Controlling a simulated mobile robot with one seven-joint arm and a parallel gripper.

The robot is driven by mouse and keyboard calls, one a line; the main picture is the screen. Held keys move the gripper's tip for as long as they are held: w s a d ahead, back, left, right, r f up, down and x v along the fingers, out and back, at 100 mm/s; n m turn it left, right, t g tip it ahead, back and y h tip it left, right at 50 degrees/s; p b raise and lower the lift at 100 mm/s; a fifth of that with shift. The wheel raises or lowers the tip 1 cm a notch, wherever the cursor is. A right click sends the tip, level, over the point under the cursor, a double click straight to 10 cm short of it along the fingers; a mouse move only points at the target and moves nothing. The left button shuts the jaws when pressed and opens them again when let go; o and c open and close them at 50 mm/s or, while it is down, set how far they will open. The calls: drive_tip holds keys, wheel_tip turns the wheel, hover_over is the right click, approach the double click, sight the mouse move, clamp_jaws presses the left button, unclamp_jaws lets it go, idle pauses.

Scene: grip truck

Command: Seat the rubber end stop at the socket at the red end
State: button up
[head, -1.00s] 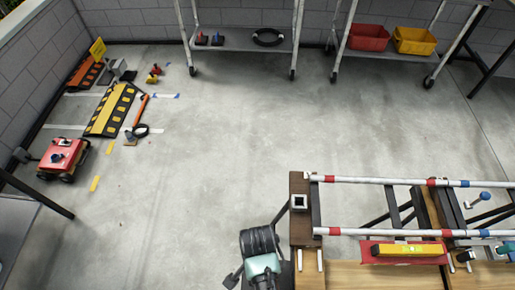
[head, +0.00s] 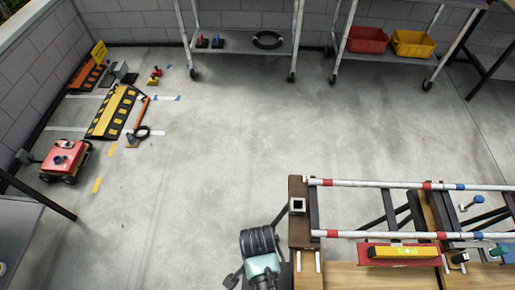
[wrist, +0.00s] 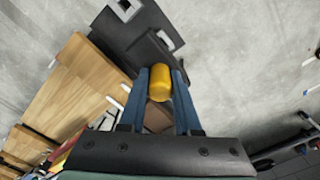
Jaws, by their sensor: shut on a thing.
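In the wrist view my gripper (wrist: 160,72) is shut on a rounded yellow piece (wrist: 160,84); I take this as the rubber end stop or its grip. Beyond it is a dark flat part (wrist: 112,32) with squarish openings; I cannot tell whether they are joined. A white-rimmed square socket (head: 297,206) sits on the dark wooden block (head: 298,188) at the rails' left, red-banded end. The gripper's fingers are not clear in the head view.
The wooden bench top (head: 375,277) fills the lower right. A yellow level (head: 403,252) lies on a red tray beside the rails. Wheeled racks stand at the back. A red cart (head: 66,160) and a yellow-black ramp (head: 111,112) are at left. The middle floor is clear.

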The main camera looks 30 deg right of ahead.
drive_tip(key=shift+r+p, duration=3.1)
drive_tip(key=shift+f, duration=0.1)
